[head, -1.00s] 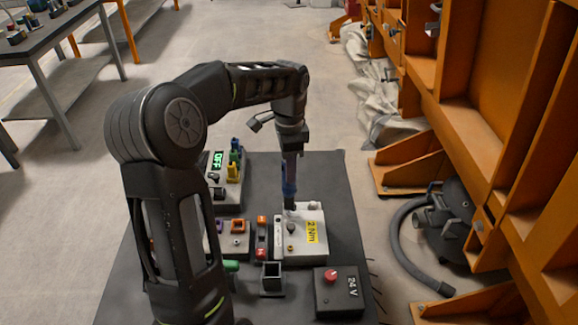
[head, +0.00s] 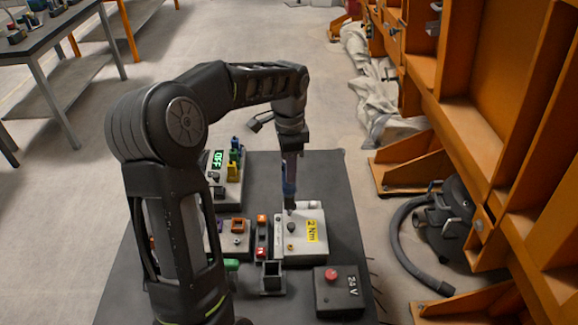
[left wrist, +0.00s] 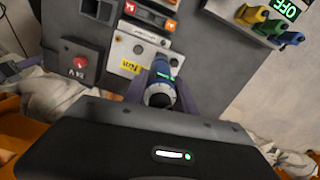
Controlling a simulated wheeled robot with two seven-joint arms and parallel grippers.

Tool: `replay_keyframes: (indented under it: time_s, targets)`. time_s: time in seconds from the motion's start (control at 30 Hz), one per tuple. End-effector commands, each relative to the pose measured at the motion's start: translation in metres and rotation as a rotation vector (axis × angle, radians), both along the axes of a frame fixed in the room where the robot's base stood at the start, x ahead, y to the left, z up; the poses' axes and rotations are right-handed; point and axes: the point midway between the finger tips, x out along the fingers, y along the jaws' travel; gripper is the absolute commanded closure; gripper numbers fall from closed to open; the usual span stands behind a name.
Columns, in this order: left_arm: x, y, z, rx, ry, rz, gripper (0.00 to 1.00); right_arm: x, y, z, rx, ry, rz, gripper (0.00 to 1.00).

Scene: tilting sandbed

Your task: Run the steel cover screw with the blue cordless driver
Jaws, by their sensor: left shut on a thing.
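My left gripper (head: 289,160) is shut on the blue cordless driver (head: 289,188), which hangs upright with its bit down. The left wrist view also shows the driver (left wrist: 160,86) between the two fingers. The bit end is at the back left part of a light grey box (head: 308,256) with a yellow "2 Nm" label (head: 312,231). I cannot tell whether it touches the top. Small round fasteners (head: 291,227) show on the box; which is the steel cover screw is unclear, and the spot under the bit is hidden. My right gripper is not in view.
A black 24 V box (head: 338,300) with a red knob stands in front. An empty square holder (head: 271,280), an orange-marked strip (head: 262,235) and a unit with a green "OFF" display (head: 219,160) stand left. Orange steel framework (head: 480,130) rises at right.

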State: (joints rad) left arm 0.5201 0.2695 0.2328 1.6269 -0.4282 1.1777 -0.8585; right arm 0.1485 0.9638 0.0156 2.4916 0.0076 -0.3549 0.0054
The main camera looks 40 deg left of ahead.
Motion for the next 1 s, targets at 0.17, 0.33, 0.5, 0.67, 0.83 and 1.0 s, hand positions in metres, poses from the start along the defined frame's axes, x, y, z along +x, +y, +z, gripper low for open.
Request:
replay_keyframes:
  time_s: [0.17, 0.33, 0.5, 0.67, 0.83, 1.0]
  targets:
    - [0.0005, 0.0000, -0.0016, 0.001, -0.002, 0.000, 1.00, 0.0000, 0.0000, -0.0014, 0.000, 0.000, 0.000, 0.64]
    - [0.0005, -0.0002, -0.0039, 0.000, -0.001, 0.000, 1.00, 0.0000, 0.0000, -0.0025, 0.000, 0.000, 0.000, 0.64]
    - [0.0005, -0.0003, -0.0060, 0.000, -0.001, -0.001, 1.00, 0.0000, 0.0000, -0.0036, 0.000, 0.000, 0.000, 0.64]
    - [0.0005, -0.0004, -0.0078, 0.000, -0.001, -0.001, 1.00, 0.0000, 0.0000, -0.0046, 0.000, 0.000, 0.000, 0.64]
    - [0.0005, -0.0004, -0.0085, -0.001, -0.001, -0.001, 1.00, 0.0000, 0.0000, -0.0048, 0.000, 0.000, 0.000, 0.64]
    - [0.0004, -0.0005, -0.0084, -0.001, -0.001, -0.001, 1.00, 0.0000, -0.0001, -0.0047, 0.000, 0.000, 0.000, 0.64]
